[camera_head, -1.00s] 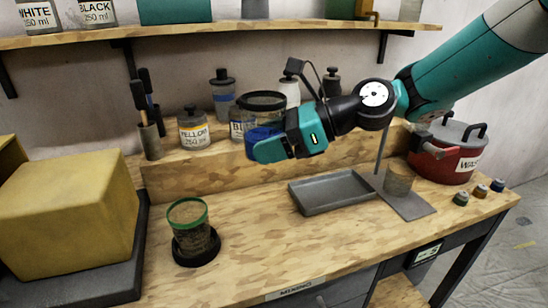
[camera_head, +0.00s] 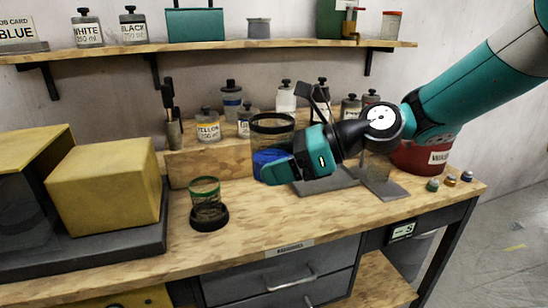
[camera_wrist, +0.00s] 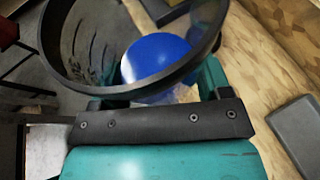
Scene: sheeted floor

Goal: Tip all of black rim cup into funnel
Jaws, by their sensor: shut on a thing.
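The black rim cup (camera_head: 272,123) is clear with a wide black rim and blue contents low inside. My gripper (camera_head: 270,166) is shut on its lower part and holds it above the bench, about upright. In the wrist view the cup's black rim (camera_wrist: 218,38) fills the upper left, with the blue contents seen inside it, between my gripper's fingers (camera_wrist: 158,92). I cannot make out a funnel. The grey stand base (camera_head: 386,190) shows right of my gripper, and its upper part is hidden behind my arm.
A grey tray (camera_head: 335,182) is partly behind my gripper. Labelled bottles line the raised step (camera_head: 210,168). A yellow block (camera_head: 105,185) is at left, a red pot (camera_head: 420,158) at right.

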